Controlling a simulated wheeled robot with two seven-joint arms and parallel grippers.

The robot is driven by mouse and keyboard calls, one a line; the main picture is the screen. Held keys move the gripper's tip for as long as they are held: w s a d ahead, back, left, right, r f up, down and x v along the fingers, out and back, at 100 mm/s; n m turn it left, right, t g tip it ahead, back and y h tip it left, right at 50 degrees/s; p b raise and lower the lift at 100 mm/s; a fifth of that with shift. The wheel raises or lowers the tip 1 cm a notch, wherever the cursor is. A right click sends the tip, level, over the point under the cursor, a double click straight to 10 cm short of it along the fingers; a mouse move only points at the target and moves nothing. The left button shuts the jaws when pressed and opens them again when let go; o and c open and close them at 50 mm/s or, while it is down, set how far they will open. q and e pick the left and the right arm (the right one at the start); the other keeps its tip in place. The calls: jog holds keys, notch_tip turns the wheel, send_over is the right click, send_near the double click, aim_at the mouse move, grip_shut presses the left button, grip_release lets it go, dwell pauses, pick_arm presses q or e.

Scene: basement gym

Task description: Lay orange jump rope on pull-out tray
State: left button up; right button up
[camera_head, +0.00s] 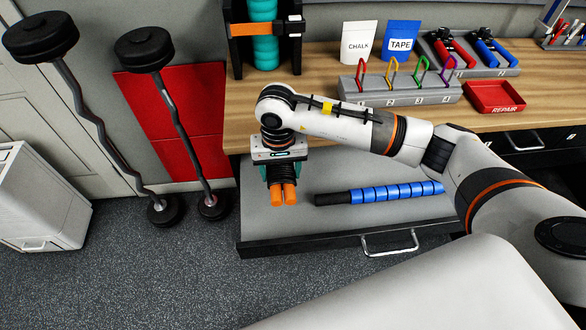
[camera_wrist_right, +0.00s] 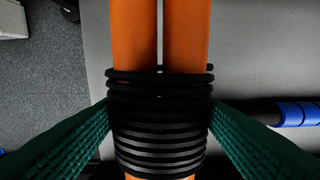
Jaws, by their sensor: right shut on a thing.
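The orange jump rope (camera_head: 284,195) has two orange handles side by side and a black cord coiled around them. My right gripper (camera_head: 280,178) points down and is shut on it. In the right wrist view the green finger pads press both sides of the black coil (camera_wrist_right: 160,125), with the orange handles (camera_wrist_right: 135,35) running up the picture. The rope is over the left part of the grey pull-out tray (camera_head: 300,222); I cannot tell whether it touches the tray. My left gripper is not in view.
A blue roller stick with a black grip (camera_head: 395,192) lies on the tray, right of the rope. The wooden worktop (camera_head: 325,70) behind carries a rack with colored hooks (camera_head: 400,92) and a red tray (camera_head: 495,98). Bare tray surface shows in front of the rope.

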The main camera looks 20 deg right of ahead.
aim_at(281, 178)
notch_tip(281, 178, down, 3)
jog(key=shift+f, duration=0.15)
notch_tip(281, 178, down, 3)
jog(key=shift+a+p, duration=0.1)
jog(key=shift+p, duration=0.5)
jog(key=shift+f, duration=0.3)
jog(key=shift+f, duration=0.1)
jog(key=shift+f, duration=0.15)
jog(key=o, duration=1.1)
